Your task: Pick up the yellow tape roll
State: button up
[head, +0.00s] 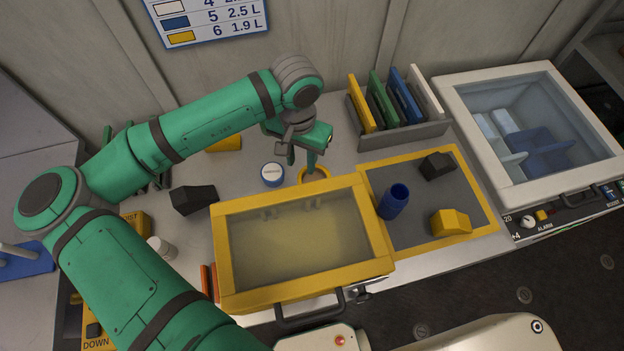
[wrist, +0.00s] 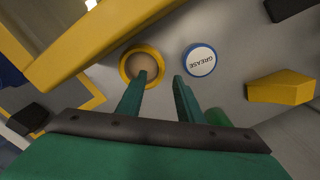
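The yellow tape roll (head: 302,177) lies flat on the grey bench, just behind the yellow-framed box with a clear lid. In the wrist view the roll (wrist: 125,68) is a yellow ring around a beige centre. My gripper (head: 301,167) points down at the roll and is open, its two green fingers apart. In the wrist view the left fingertip of my gripper (wrist: 160,76) overlaps the ring's centre; the right fingertip is outside the ring. I cannot tell whether the left finger is inside the hole or above it.
A white-lidded grease tin (head: 272,175) stands left of the roll. The yellow-framed box (head: 222,250) is close in front. A rack (head: 400,136) of coloured panels is to the right. A blue cup (head: 394,202) stands on a yellow-edged mat (head: 480,200). A black block (head: 192,199) is left.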

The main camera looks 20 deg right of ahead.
aim_at(303, 172)
jog(key=shift+d+f, duration=0.1)
jog(key=shift+f, duration=0.2)
notch_tip(303, 172, down, 3)
jog(key=shift+w+f, duration=0.15)
jog(key=shift+f, duration=0.05)
jog(key=shift+w+f, duration=0.2)
jog(key=shift+f, duration=0.4)
jog(key=shift+s+a, duration=0.15)
jog(key=shift+a, duration=0.05)
jog(key=c, duration=0.7)
jog(key=shift+d, duration=0.25)
grip_shut()
